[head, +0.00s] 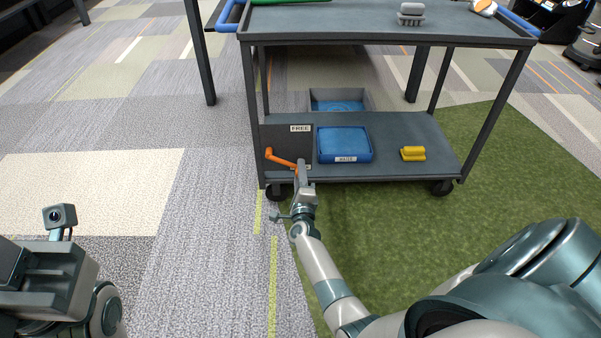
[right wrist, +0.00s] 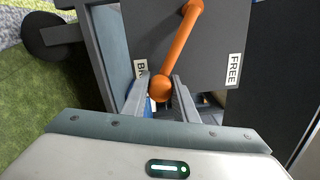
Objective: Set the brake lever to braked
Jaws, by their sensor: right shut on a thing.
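The orange brake lever (head: 281,158) is on a dark panel (head: 284,140) at the left end of the cart's lower shelf. It points right and slightly down from its pivot. In the right wrist view the lever (right wrist: 178,48) ends in a round knob between the fingers, nearer the partly hidden "BR…" label (right wrist: 141,69) than the "FREE" label (right wrist: 234,70). My right gripper (head: 301,166) is shut on the lever's knob end; it also shows in the right wrist view (right wrist: 160,92). My left gripper (head: 45,275) is at the lower left, far from the cart, its fingers not clear.
The grey cart (head: 390,28) has a blue tray (head: 344,144) and a yellow block (head: 412,153) on its lower shelf. A grey bin (head: 340,98) with blue inside stands behind it. Cart posts and wheels flank the panel. The carpet left of the cart is clear.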

